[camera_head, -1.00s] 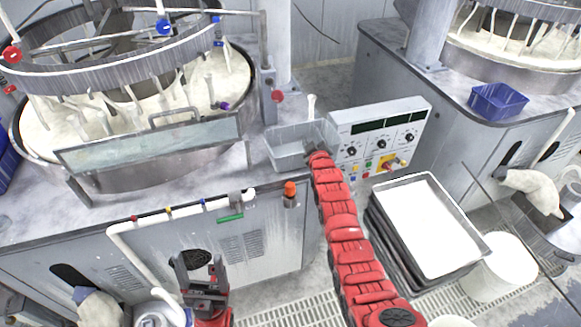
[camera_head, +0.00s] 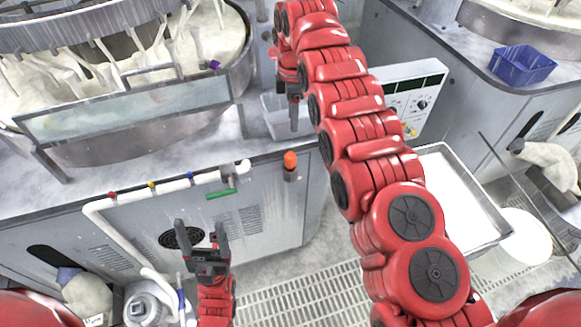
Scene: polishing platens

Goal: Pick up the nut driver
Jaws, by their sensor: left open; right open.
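I cannot pick out the nut driver with certainty. An orange-topped item (camera_head: 290,162) sits upright against the front of the left cabinet, just below the counter edge. It is too small to tell whether it is the nut driver. My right gripper (camera_head: 295,122) points down over the clear plastic bin (camera_head: 275,110) on the counter, above the orange-topped item in the picture. It holds nothing that I can see, and my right arm hides part of the bin. My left gripper (camera_head: 200,230) is open and empty, fingers up, in front of the cabinet's lower panel.
The control box (camera_head: 430,85) and white-filled tray (camera_head: 465,190) are partly hidden behind my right arm. A polishing machine (camera_head: 130,108) fills the upper left. A blue bin (camera_head: 522,64) sits on the right counter. A white bucket (camera_head: 520,238) stands at lower right. A white pipe (camera_head: 180,183) runs along the cabinet front.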

